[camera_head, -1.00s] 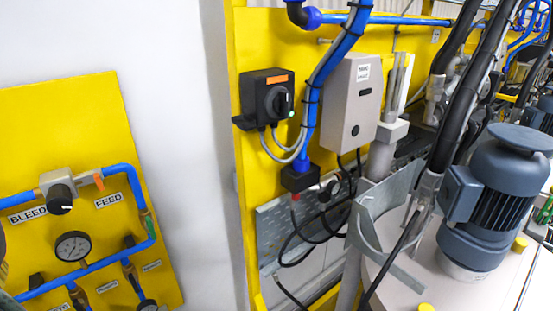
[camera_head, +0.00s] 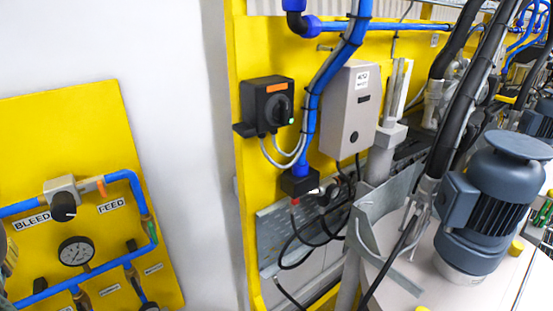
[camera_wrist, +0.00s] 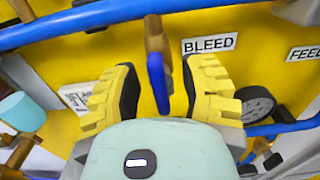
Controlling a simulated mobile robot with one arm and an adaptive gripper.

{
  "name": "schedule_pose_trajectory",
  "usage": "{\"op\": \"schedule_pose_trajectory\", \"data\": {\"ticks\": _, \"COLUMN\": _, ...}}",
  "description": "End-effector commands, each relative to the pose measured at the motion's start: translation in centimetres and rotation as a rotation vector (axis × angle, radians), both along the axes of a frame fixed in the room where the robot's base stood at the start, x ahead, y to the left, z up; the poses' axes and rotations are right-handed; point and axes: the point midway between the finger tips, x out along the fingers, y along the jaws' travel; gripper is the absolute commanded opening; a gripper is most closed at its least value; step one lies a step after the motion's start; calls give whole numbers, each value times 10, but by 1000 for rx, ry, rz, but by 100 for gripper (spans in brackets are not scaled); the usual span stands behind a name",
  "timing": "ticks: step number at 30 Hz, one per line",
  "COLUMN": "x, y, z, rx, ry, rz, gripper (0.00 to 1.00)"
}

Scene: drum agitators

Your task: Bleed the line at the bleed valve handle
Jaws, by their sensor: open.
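In the wrist view the bleed valve handle (camera_wrist: 157,82) is a blue lever hanging down from a brass valve body (camera_wrist: 154,40) below a blue pipe. The BLEED label (camera_wrist: 208,44) is just right of it. My gripper (camera_wrist: 161,86) is open, with its yellow, black-padded fingers on either side of the blue handle. Gaps show between the handle and both pads; the handle's lower end is near my gripper's pale housing. In the head view the BLEED label (camera_head: 32,221) shows at the left, but the handle cannot be made out there.
A pressure gauge (camera_wrist: 257,103) and lower blue pipe (camera_wrist: 285,127) are right of my gripper. The head view shows a grey regulator with black knob (camera_head: 64,206) on the yellow panel (camera_head: 60,120), a rotary switch (camera_head: 268,105), a grey box (camera_head: 350,110) and a motor (camera_head: 490,205).

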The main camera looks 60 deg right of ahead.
Motion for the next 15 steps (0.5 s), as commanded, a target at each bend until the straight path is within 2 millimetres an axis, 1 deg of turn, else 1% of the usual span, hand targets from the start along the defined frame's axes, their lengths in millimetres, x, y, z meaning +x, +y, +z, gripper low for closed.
{"op": "schedule_pose_trajectory", "data": {"ticks": 4, "x": 0, "y": 1, "z": 0, "rx": 0, "ry": 0, "rz": 1, "gripper": 42}}
{"op": "schedule_pose_trajectory", "data": {"ticks": 5, "x": 0, "y": 1, "z": 0, "rx": 0, "ry": 0, "rz": 1, "gripper": 46}}
{"op": "schedule_pose_trajectory", "data": {"ticks": 15, "x": 0, "y": 1, "z": 0, "rx": 0, "ry": -1, "rz": 2, "gripper": 11}}
